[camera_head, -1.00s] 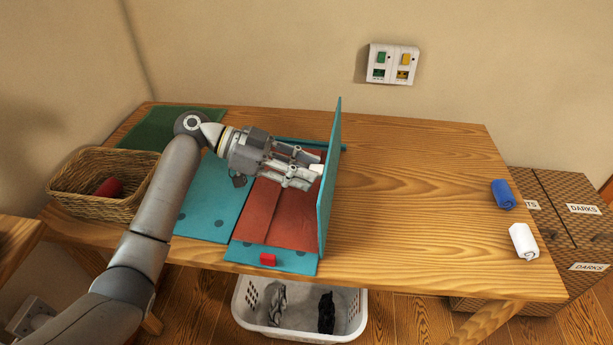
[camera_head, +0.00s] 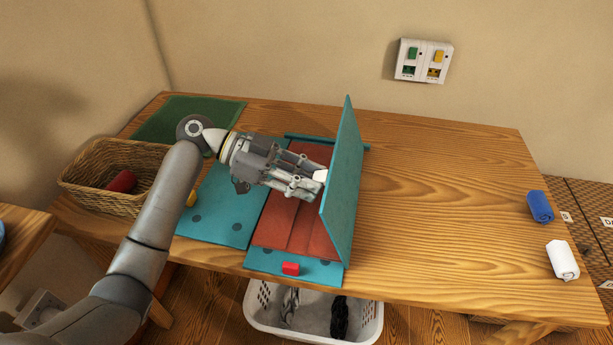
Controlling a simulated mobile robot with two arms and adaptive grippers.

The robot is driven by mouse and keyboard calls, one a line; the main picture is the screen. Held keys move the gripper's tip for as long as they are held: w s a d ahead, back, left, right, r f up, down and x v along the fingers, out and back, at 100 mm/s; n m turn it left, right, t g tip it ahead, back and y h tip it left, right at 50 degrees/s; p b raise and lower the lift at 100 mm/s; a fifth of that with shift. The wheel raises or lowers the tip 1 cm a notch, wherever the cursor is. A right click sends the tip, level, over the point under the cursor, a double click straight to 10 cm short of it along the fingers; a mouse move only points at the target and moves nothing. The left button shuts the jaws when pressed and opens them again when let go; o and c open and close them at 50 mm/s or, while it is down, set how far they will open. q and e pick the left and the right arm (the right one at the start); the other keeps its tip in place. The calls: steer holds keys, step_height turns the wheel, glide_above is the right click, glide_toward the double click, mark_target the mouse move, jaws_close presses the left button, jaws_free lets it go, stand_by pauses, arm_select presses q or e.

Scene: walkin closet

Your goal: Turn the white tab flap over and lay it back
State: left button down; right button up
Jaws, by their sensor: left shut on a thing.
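The teal folding board lies on the wooden table, with a flat left panel (camera_head: 222,207) and a right flap (camera_head: 344,185) that stands nearly upright. A white tab (camera_head: 321,175) sits on the left face of that flap, partly hidden by my fingers. My left gripper (camera_head: 318,186) is shut on the white tab. A red-brown cloth (camera_head: 296,233) lies on the board's middle, below my gripper. A red tab (camera_head: 290,268) is at the board's front edge. My right gripper is not in view.
A wicker basket (camera_head: 85,192) with a red roll (camera_head: 122,181) stands at left, near a dark green mat (camera_head: 180,119). A blue roll (camera_head: 540,206) and a white roll (camera_head: 562,260) lie at the right edge. A laundry basket (camera_head: 265,322) stands below.

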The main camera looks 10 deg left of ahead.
arm_select(q)
steer(key=shift+s+f, duration=0.15)
steer(key=shift+f, duration=0.5)
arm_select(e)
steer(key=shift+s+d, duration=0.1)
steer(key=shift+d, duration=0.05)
arm_select(q)
steer(key=c, duration=1.4)
jaws_free()
steer(key=shift+o, duration=1.2)
steer(key=shift+w+d, duration=0.15)
steer(key=shift+w, duration=0.1)
steer(key=shift+o, duration=0.2)
steer(key=shift+r, duration=0.15)
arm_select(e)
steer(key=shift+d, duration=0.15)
arm_select(q)
steer(key=shift+r, duration=0.15)
steer(key=v, duration=1.2)
